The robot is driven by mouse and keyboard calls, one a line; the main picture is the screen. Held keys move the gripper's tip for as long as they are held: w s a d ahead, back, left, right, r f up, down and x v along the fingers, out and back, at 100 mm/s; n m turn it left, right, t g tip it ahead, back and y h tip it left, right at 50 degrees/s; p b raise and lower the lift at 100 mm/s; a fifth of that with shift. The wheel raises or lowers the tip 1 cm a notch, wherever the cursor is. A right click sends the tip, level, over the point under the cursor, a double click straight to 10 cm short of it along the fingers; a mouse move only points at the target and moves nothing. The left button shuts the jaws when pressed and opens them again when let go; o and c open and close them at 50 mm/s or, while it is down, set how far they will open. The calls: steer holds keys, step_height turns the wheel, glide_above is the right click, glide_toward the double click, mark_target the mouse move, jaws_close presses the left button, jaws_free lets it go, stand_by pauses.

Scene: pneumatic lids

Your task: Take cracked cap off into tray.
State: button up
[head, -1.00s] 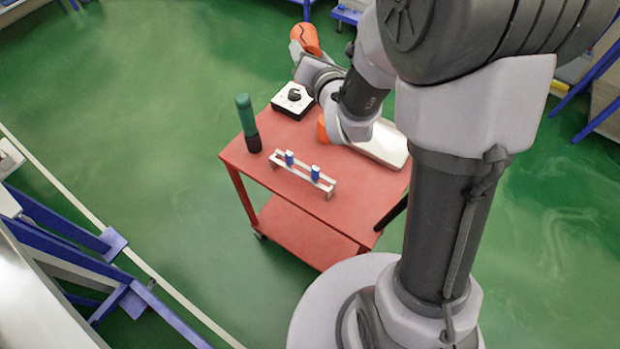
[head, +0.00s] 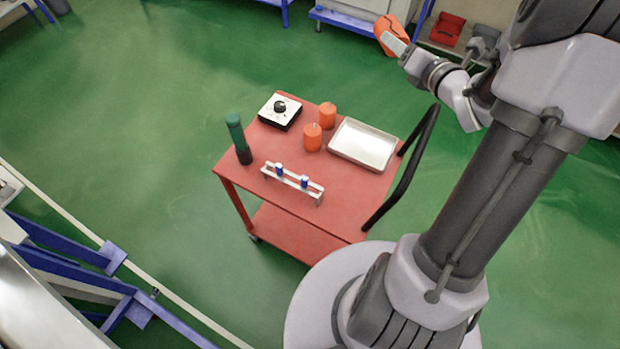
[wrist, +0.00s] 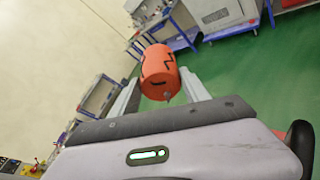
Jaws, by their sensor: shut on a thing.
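My gripper (head: 397,43) is shut on an orange cap (head: 388,30), held high in the air beyond the right side of the red cart. In the wrist view the cap (wrist: 158,70) sits between the two fingers (wrist: 160,92) and shows dark, jagged crack lines on its side. A shallow silver tray (head: 362,143) lies on the cart's right part and looks empty. The gripper and cap are apart from the tray.
Two more orange caps (head: 312,137) stand left of the tray on the red cart (head: 335,190). A black-knobbed box (head: 280,110), a green-and-black cylinder (head: 238,138) and a rack with two blue pieces (head: 291,183) are also there. A black handle (head: 408,170) rises at the cart's right edge.

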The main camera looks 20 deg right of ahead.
step_height(320, 180, down, 6)
steer(key=b, duration=0.1)
stand_by(0.4)
steer(key=o, duration=1.5)
steer(key=v, duration=1.7)
steer(key=shift+s+d+r, duration=0.1)
steer(key=shift+s, duration=0.2)
steer(key=shift+w, duration=0.1)
